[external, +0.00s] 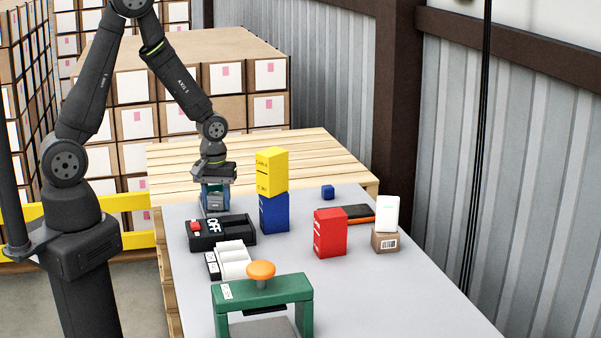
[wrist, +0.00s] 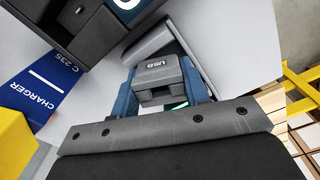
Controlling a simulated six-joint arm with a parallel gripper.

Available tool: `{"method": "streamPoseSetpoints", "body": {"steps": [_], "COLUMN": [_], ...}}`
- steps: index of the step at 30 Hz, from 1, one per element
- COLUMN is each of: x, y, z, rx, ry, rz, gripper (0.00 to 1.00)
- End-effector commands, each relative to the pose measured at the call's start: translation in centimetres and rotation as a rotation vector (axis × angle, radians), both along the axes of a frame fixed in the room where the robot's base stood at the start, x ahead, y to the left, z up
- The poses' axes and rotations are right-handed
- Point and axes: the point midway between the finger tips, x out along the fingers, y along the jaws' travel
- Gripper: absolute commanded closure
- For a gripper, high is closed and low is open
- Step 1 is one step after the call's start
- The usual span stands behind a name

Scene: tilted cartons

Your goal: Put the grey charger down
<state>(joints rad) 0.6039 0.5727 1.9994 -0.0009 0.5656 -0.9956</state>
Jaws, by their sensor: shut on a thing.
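The grey charger (wrist: 160,78), marked USB, sits between the two blue fingers of my gripper (wrist: 160,92) in the wrist view. My gripper is shut on it. In the external view my gripper (external: 214,196) points down at the far left part of the grey table (external: 370,295), behind the black switch box. The charger (external: 214,202) is small there and partly covered by the fingers. I cannot tell whether its underside touches the table.
The black switch box (external: 235,232) stands close in front of my gripper. A yellow box (external: 272,171) on a blue charger box (external: 275,213) stands to the right. A red box (external: 330,233) and a brown carton (external: 385,241) stand further right.

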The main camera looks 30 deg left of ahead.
Motion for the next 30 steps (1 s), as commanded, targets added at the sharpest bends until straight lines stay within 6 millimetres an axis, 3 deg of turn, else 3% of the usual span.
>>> {"method": "streamPoseSetpoints", "body": {"steps": [7, 8, 11, 25, 30], "x": [-0.2, -0.3, -0.3, -0.2, -0.2], "y": [0.1, 0.1, 0.2, 0.5, 0.5], "z": [-1.1, -1.1, -1.2, -1.1, 0.0], "rx": [0.002, 0.003, 0.005, 0.007, 0.007], "ry": [0.005, 0.006, 0.007, 0.006, 0.005], "rz": [0.000, 0.000, 0.000, -0.001, -0.001], "gripper": [0.81, 0.56, 0.37, 0.37, 0.37]}}
